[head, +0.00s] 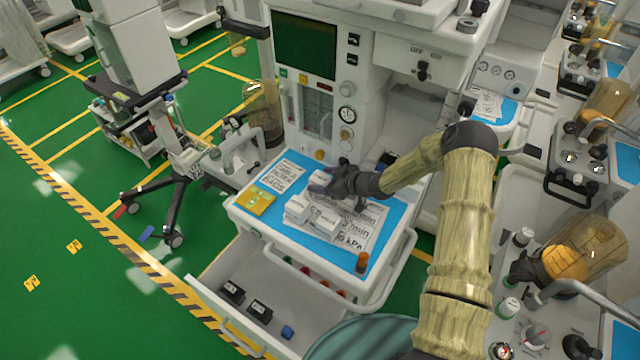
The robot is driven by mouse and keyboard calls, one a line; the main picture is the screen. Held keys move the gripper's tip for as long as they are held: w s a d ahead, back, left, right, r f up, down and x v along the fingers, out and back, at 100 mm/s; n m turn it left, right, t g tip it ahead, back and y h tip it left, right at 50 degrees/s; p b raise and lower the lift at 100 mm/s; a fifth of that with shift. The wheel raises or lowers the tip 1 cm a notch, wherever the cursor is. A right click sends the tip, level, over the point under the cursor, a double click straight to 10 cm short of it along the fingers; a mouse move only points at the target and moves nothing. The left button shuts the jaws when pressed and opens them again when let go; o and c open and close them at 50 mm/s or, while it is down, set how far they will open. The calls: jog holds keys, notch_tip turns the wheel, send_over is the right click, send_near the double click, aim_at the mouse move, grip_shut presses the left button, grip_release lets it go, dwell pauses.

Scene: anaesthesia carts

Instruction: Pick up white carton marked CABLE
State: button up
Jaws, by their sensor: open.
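Several small white cartons stand on printed sheets on the cart's blue-topped work surface (374,262). One is the front left carton (297,211), another the front right carton (326,224), and a further white carton (319,181) sits behind them, partly covered by my gripper. The lettering on the cartons is too small to read, so I cannot tell which is marked CABLE. My gripper (323,188) is open, reaching in from the right, with its dark fingers at the rear carton. Whether it touches that carton cannot be told.
A yellow packet (255,200) lies at the left of the surface, and an orange-brown vial (362,262) stands at the front right. Below, an open drawer (222,300) holds dark boxes and a blue item. The anaesthesia machine (310,85) rises behind; another cart crowds the right.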

aim_at(324, 179)
jog(key=c, duration=1.1)
jog(key=shift+r, duration=0.1)
notch_tip(324, 179, up, 10)
jog(key=shift+f+b, duration=0.1)
jog(key=shift+b, duration=0.85)
